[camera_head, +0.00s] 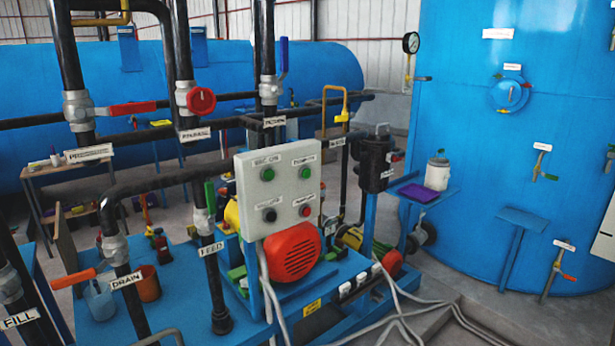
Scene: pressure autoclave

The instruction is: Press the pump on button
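A grey control box (280,190) stands upright on a blue post near the middle of the head view. Its face carries a green button at upper left (267,174), a green button at upper right (305,172), a black button at lower left (269,215) and a red button at lower right (305,210). A small white label sits above each button. The lettering is too blurred to tell for sure which one is pump on. Nothing covers the buttons. My gripper is not in view.
Black pipes with a FEED label (211,249) and a DRAIN label (126,281) stand left of the box. A red motor cover (292,252) sits below it. A large blue tank (500,200) stands at right. Grey cables (398,312) cross the lower right.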

